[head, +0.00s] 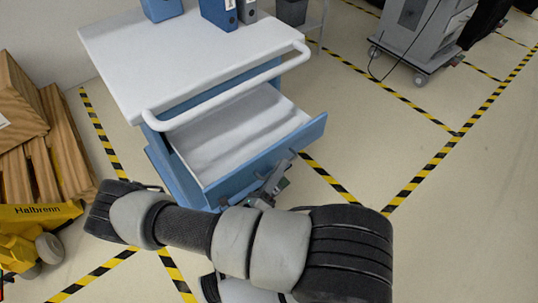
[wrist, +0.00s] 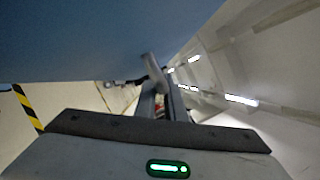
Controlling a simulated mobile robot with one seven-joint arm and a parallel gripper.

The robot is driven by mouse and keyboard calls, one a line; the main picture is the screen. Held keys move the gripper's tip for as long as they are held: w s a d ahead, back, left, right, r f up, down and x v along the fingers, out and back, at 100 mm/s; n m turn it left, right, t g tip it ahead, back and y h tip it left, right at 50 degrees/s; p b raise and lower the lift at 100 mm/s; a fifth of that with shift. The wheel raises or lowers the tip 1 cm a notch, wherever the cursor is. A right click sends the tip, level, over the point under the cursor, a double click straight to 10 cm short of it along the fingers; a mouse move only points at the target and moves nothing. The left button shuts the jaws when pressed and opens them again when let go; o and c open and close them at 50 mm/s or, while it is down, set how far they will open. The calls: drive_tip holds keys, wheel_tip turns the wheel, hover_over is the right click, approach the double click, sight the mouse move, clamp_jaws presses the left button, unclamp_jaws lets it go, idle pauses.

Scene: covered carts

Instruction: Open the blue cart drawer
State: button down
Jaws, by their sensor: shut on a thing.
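The blue cart (head: 178,174) has a white top (head: 185,58) and a white push rail (head: 230,92). Its upper drawer (head: 308,134) is pulled out, showing an empty white interior (head: 240,130). My gripper (head: 274,178) is at the drawer's blue front, shut on the drawer handle (wrist: 153,72). In the wrist view the blue drawer front (wrist: 90,40) fills the upper left, with the handle between my fingers (wrist: 164,100). My arm hides part of the floor in front of the cart.
Blue binders (head: 220,12) stand on the cart top. Wooden crates (head: 25,120) and a yellow pallet jack (head: 35,225) are at the left. A grey wheeled machine (head: 415,35) stands at the back right. Floor right of the cart is clear, with striped tape.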

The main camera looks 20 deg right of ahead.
drive_tip(key=shift+s+d, duration=0.1)
drive_tip(key=shift+s, duration=0.4)
drive_tip(key=c, duration=2.1)
unclamp_jaws()
drive_tip(key=b+v, duration=0.1)
drive_tip(key=v, duration=1.6)
drive_tip(key=shift+s+f, duration=0.15)
